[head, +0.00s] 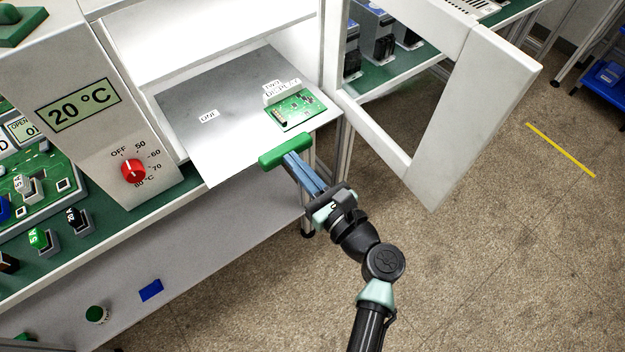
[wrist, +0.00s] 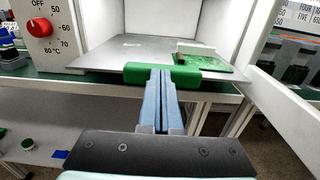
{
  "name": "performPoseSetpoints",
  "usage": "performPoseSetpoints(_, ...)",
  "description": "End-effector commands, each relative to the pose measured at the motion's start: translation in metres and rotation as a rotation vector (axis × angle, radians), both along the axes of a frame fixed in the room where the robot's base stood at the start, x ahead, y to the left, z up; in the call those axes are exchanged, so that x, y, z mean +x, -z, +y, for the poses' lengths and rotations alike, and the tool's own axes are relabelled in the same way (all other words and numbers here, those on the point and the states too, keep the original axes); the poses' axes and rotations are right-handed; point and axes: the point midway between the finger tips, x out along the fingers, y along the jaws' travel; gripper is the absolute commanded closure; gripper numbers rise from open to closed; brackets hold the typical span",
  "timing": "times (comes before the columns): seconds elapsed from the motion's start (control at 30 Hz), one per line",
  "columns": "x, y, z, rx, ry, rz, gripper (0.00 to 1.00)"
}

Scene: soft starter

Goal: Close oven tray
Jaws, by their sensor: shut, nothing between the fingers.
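The metal oven tray (head: 185,125) sticks out of the front of the white oven. A green circuit board (head: 298,110) lies on its right part. The tray also shows in the wrist view (wrist: 110,57). The green tray handle (head: 285,151) is at the tray's front edge, and it also shows in the wrist view (wrist: 180,75). My gripper (head: 290,160) is shut, with its blue fingers together and nothing between them. In the wrist view my gripper's fingertips (wrist: 161,75) overlap the handle; whether they touch it I cannot tell.
The oven's white framed door (head: 450,120) stands open at the right. The oven's control panel (head: 95,100) with a red knob (head: 133,170) and a 20 °C display is at the left.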

Motion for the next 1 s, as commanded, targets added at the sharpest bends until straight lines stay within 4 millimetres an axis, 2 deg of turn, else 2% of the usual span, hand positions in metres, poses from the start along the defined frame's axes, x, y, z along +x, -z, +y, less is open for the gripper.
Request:
performPoseSetpoints(0.3, 0.064, 0.001, 0.048, -0.001, -0.005, -0.004, 1.00)
performPoseSetpoints(0.5, 0.096, 0.002, 0.071, 0.000, -0.005, -0.003, 1.00)
performPoseSetpoints(0.77, 0.119, 0.001, 0.087, 0.000, -0.001, -0.001, 1.00)
performPoseSetpoints(1.0, 0.117, 0.000, 0.085, 0.000, 0.000, 0.000, 1.00)
